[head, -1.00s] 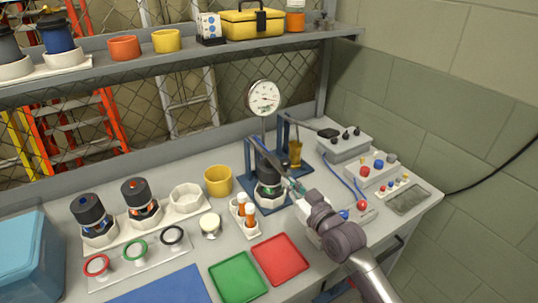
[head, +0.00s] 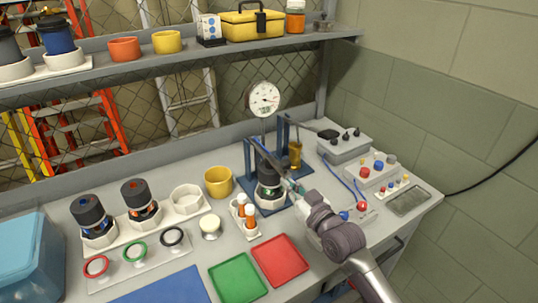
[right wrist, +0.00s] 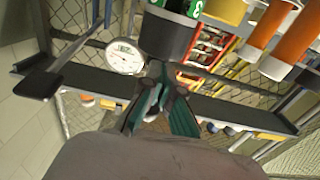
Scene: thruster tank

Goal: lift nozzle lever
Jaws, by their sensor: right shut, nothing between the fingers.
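A dark stand with a black and green thruster unit (head: 268,184) is at the middle of the bench. A dark slanting bar (head: 262,152), which looks like the lever, runs from its top down to the right. My right gripper (head: 293,186) is at the bar's lower end, just right of the thruster. Its teal fingers also show in the right wrist view (right wrist: 162,108); they are shut and empty. Whether they touch the bar cannot be told. My left gripper is not in view.
A round gauge (head: 263,98) stands behind the stand. Control boxes (head: 371,170) are at the right. A shelf (head: 200,62) spans the back.

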